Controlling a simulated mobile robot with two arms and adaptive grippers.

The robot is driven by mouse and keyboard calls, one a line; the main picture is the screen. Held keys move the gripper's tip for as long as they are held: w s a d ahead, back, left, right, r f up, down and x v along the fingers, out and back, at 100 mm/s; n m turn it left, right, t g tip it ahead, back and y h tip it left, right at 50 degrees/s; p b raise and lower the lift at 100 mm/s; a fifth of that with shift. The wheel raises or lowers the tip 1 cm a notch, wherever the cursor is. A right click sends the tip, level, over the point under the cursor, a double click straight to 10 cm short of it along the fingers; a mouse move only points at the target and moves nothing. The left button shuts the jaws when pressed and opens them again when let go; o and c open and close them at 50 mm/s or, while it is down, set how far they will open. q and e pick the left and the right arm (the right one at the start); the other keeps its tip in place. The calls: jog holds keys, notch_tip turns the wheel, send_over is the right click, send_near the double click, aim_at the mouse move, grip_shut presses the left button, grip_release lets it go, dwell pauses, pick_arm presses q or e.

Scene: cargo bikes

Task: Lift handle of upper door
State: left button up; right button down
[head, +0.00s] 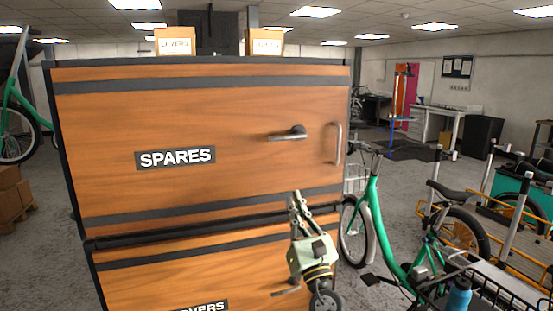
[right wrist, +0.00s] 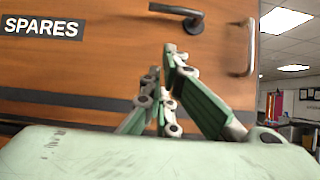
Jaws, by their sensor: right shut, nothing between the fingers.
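The upper door (head: 110,120) is orange wood with dark bands and a SPARES label, and it looks closed. Its grey lever handle (head: 288,133) lies about level and points left from its pivot. The handle also shows in the right wrist view (right wrist: 178,12), above the fingertips. A vertical pull bar (head: 338,144) is to the right of the lever. My right gripper (head: 296,194) is shut and empty, below the lever, with its fingers pointing up in front of the door's lower band. It also shows in the right wrist view (right wrist: 164,60). My left gripper is not in view.
A lower door (head: 180,262) with its own label is underneath, its handle partly behind my right gripper. Cardboard boxes (head: 175,41) stand on top of the cabinet. A green bike (head: 372,205) stands close to the cabinet's right side.

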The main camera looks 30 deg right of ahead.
aim_at(286, 136)
jog(key=shift+r, duration=0.1)
jog(key=p+x, duration=0.2)
jog(key=x, duration=0.2)
jog(key=s+r+p+x, duration=0.1)
jog(key=p+x, duration=0.1)
jog(key=x, duration=0.2)
jog(key=r+p+x, duration=0.1)
jog(key=p+x, duration=0.1)
jog(key=x, duration=0.2)
jog(key=shift+a+r, duration=0.15)
jog(key=shift+r, duration=0.15)
jog(key=shift+w, duration=0.1)
